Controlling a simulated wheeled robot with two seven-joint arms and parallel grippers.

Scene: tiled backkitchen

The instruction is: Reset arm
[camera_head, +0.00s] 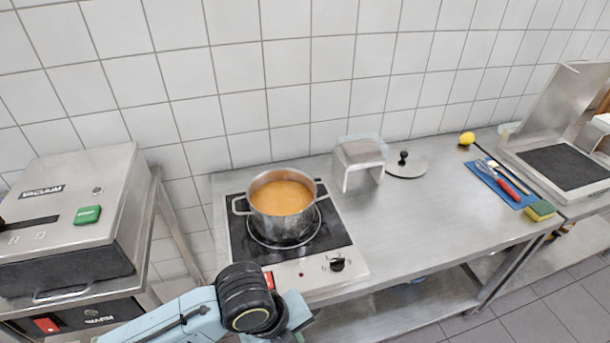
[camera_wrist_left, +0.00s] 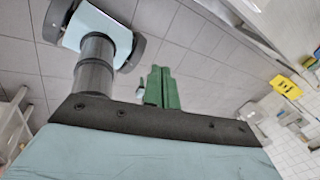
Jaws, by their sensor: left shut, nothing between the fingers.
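My left arm (camera_head: 190,318) comes in at the bottom of the head view, in front of the steel counter's front edge. Its light blue links and black joint show there, but its fingers cannot be made out. In the left wrist view my left gripper (camera_wrist_left: 162,73) shows as two green fingers shut together with nothing between them. Grey floor tiles lie behind them. My right gripper is in neither view.
A steel pot (camera_head: 283,226) of orange soup stands on the black hob (camera_head: 335,237) just beyond my arm. A vacuum machine (camera_head: 60,218) stands at left. A lid (camera_head: 415,168), lemon (camera_head: 467,138), blue mat (camera_head: 524,200) and sponge (camera_head: 540,210) lie right. The counter's middle (camera_head: 420,215) is clear.

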